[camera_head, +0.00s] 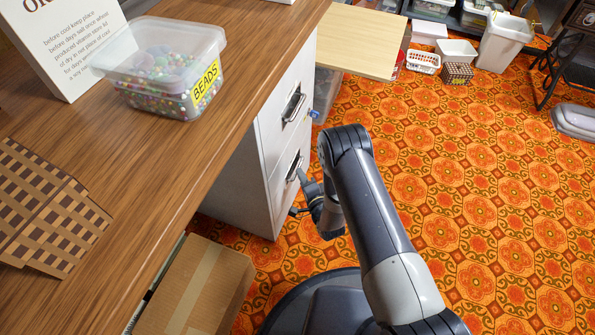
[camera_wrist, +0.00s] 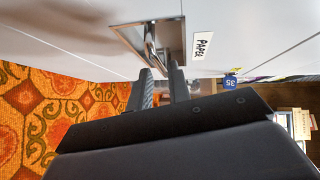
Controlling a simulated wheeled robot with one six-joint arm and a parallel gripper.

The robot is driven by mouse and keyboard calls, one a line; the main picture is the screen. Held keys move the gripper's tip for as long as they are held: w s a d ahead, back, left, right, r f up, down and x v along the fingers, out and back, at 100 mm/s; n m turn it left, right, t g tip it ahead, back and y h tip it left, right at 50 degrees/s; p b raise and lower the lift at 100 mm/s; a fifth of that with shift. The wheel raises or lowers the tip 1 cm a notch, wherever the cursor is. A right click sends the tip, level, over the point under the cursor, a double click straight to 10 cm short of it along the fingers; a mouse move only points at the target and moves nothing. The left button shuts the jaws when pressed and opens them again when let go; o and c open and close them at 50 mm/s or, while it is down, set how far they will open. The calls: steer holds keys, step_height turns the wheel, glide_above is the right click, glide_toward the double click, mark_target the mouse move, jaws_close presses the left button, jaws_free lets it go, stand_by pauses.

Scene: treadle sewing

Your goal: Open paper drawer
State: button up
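The paper drawer (camera_wrist: 95,42) is a pale grey cabinet drawer front with a white "PAPER" label (camera_wrist: 203,46), seen large in the wrist view. Its metal handle (camera_wrist: 150,42) sits in a recessed plate. In the head view, the white cabinet (camera_head: 242,185) has two drawer handles, and my gripper (camera_head: 301,194) is at the lower one (camera_head: 294,166). In the wrist view my gripper's two dark fingers (camera_wrist: 162,83) reach up to the handle, with a narrow gap between them and the handle's near end at the tips. Whether they press on it is unclear. The drawer looks closed.
A wooden desk top (camera_head: 190,150) overhangs on the left, with a tub of beads (camera_head: 165,72) on it. A cardboard box (camera_head: 200,290) stands on the floor below. A blue tag (camera_head: 314,113) hangs by the cabinet's upper drawer.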

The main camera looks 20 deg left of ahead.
steer(key=shift+b+x, duration=0.5)
steer(key=shift+x, duration=1.6)
steer(key=shift+c, duration=0.2)
jaws_close()
steer(key=shift+d, duration=0.1)
